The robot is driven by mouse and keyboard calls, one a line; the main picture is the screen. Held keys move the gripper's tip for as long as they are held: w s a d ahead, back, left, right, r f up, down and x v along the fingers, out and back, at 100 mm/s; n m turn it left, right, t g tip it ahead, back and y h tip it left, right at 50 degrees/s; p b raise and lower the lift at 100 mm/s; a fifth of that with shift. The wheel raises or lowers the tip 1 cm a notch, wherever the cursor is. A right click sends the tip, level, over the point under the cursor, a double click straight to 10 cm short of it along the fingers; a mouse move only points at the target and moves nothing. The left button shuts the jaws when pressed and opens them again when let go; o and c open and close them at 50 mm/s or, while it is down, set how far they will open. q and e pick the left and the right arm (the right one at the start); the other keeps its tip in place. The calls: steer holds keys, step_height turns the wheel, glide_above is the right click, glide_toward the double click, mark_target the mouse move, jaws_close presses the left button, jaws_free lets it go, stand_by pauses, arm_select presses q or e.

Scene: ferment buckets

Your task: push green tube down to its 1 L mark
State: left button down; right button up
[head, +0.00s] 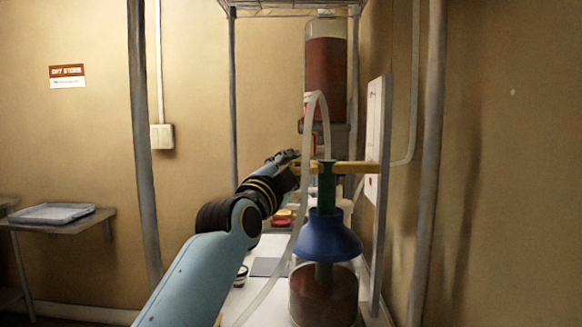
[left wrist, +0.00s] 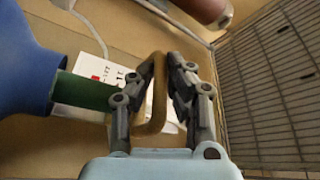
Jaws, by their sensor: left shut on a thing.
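The green tube (head: 327,187) stands upright through a blue cone-shaped cap (head: 328,236) on a clear vessel (head: 325,296) of red-brown liquid. A yellow-brown bar (head: 352,167) crosses at the tube's top. In the left wrist view the green tube (left wrist: 84,90) comes out of the blue cap (left wrist: 25,70) toward a yellow-brown loop handle (left wrist: 158,95). My left gripper (head: 292,160) is at the bar's left end. In the wrist view its fingers (left wrist: 157,92) are shut on the loop handle. I cannot make out the 1 L mark. My right gripper is not in view.
A large bottle of red liquid (head: 326,75) stands above and behind, with a pale hose (head: 293,245) looping down in front. A white board (head: 379,130) is close on the right. Grey rack posts (head: 146,150) flank the space. Small items lie on the white surface (head: 240,303).

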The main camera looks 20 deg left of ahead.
arm_select(q)
steer(key=shift+r, duration=0.2)
steer(key=c, duration=1.3)
jaws_free()
steer(key=shift+c, duration=0.2)
steer(key=shift+f, duration=0.1)
steer(key=v, duration=1.2)
